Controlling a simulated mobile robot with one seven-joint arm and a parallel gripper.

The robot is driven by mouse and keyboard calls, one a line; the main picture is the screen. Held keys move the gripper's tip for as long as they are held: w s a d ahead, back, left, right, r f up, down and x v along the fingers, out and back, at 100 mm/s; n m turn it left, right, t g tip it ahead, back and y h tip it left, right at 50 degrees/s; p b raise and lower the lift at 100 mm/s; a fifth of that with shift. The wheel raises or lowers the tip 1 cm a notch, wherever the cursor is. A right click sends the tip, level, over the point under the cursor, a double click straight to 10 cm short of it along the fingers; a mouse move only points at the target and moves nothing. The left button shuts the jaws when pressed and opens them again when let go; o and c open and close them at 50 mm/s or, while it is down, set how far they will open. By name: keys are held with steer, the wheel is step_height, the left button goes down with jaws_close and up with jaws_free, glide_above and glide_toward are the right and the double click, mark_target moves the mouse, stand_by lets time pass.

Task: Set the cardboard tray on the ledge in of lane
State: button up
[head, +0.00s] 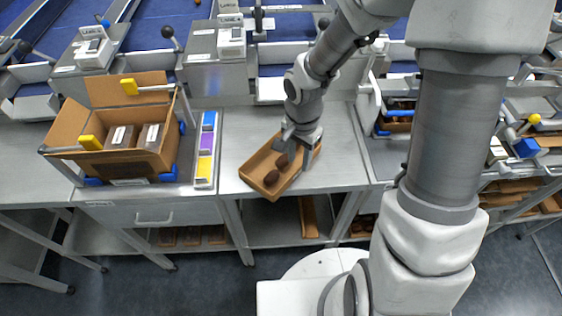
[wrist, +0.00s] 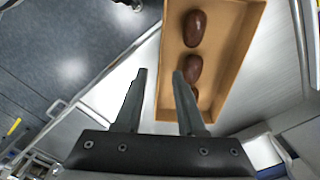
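The cardboard tray (head: 253,166) is a shallow open brown box on the grey worktop, with its near corner at the front edge. It holds dark brown dates (head: 271,177). The wrist view shows the tray (wrist: 228,72) with two dates (wrist: 194,28) in full and another partly hidden behind a finger. My gripper (head: 291,150) is over the tray's right part in the head view. In the wrist view my gripper (wrist: 157,73) has its fingers apart, with the tray's side wall showing between them. Whether they touch the wall is unclear. I cannot single out the named ledge.
A cardboard carton (head: 72,125) with yellow clips stands at left, beside a strip of coloured cards (head: 206,150). Lanes with blue belts (head: 165,27) and label boxes (head: 231,42) line the back. The worktop (head: 340,150) right of the tray is bare.

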steer(key=shift+d+f+b, duration=0.15)
steer(key=shift+f+b, duration=0.15)
steer(key=shift+f, duration=2)
jaws_close()
